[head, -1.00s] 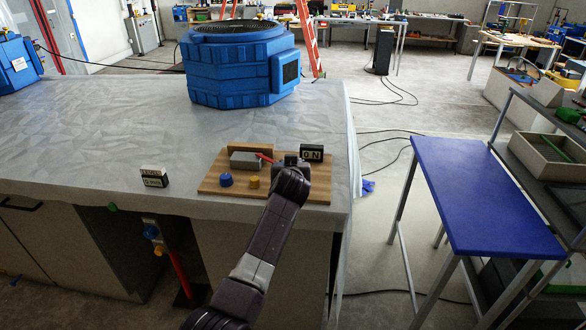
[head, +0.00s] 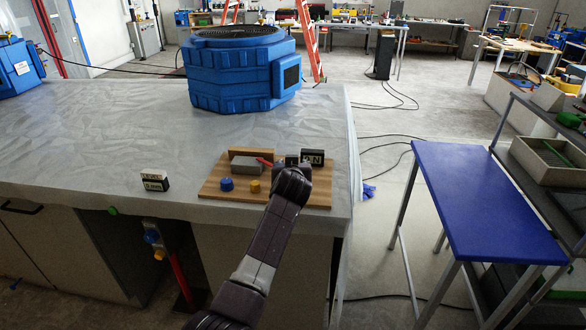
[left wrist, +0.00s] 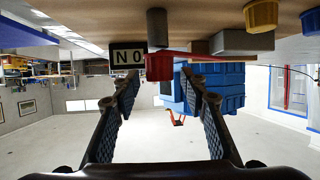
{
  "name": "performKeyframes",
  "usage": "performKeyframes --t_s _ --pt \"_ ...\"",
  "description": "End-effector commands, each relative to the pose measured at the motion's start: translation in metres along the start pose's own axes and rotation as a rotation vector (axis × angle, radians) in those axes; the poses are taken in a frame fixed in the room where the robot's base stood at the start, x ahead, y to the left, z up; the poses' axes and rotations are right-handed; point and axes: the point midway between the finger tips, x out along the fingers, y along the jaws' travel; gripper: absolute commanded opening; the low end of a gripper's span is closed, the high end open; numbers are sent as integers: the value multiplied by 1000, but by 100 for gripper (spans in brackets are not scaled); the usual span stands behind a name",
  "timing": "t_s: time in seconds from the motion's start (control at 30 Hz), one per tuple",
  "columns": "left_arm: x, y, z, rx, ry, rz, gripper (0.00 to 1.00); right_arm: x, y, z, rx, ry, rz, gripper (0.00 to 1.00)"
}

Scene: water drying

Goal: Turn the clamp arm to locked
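The clamp's red arm (head: 264,161) lies beside a grey block (head: 247,165) on a wooden board (head: 209,188) at the table's front edge. In the upside-down left wrist view, the red bar (left wrist: 205,57) ends in a red block (left wrist: 158,67). My left gripper (left wrist: 163,82) is open, with its fingertips apart on either side of that red block; contact cannot be told. In the head view my left gripper (head: 291,180) is at the board's right part and its fingertips are hidden. My right gripper is not in view.
The board also carries a blue knob (head: 227,184), a yellow knob (head: 253,186) and a black-and-white sign (head: 312,158). A small label block (head: 155,182) stands left of it. A large blue machine (head: 243,75) stands behind. The grey tabletop (head: 90,140) at left is clear.

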Motion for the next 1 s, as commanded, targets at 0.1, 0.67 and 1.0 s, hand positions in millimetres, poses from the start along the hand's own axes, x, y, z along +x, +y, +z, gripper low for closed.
performKeyframes --t_s 0.1,0.67,1.0 --pt "-9 1 -22 -3 5 2 40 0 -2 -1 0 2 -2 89" --pt "-34 1 -83 -1 -1 2 40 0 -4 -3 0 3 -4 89" --pt "-39 0 -98 1 19 11 22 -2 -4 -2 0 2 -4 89"
